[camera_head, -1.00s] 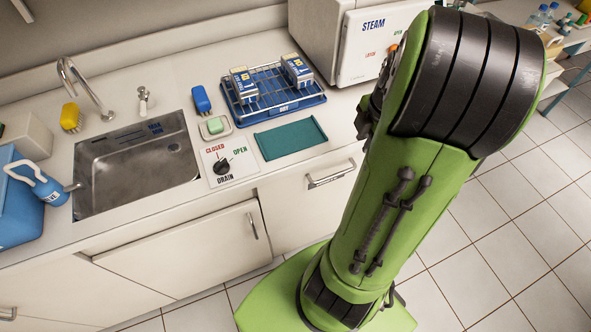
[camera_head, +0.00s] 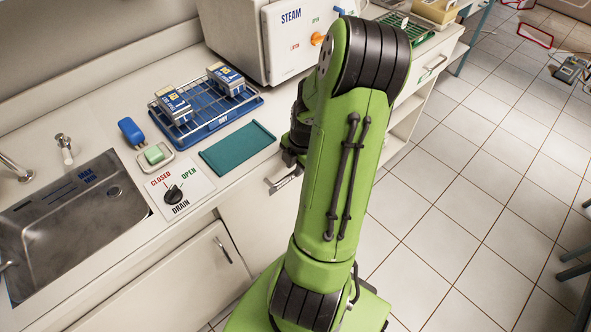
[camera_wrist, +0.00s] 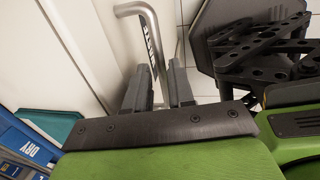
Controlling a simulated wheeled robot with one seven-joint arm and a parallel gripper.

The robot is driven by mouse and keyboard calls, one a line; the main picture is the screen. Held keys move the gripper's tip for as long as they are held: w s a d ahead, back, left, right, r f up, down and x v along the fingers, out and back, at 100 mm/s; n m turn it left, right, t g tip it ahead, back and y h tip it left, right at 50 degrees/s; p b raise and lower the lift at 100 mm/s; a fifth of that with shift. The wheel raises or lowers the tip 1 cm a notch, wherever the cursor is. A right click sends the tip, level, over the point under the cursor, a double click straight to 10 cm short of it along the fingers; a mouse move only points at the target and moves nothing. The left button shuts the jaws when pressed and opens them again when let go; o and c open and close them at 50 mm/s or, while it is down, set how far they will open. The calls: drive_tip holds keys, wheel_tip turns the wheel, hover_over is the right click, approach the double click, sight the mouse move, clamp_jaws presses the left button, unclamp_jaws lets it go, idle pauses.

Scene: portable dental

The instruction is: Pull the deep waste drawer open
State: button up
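The deep waste drawer (camera_head: 250,215) has a white front below the counter, under the teal mat. Its front looks flush with the cabinet, though my arm covers its right side. Its metal bar handle (camera_head: 285,181) shows just left of my arm. In the wrist view the handle (camera_wrist: 134,9) runs down between my two fingers, with dark lettering, partly readable, beside it. My gripper (camera_wrist: 160,85) is open, with one finger on each side of the handle bar. Contact with the bar cannot be made out. In the head view the fingers are hidden behind my arm.
The counter carries a teal mat (camera_head: 238,148), a blue drying rack (camera_head: 205,125) with boxes, a drain dial (camera_head: 173,193) and a sink (camera_head: 75,225). A steam sterilizer (camera_head: 285,45) stands behind. Tiled floor (camera_head: 470,190) to the right is clear nearby.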

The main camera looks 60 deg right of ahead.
drive_tip(key=shift+w+f, duration=0.15)
drive_tip(key=shift+f, duration=0.35)
clamp_jaws()
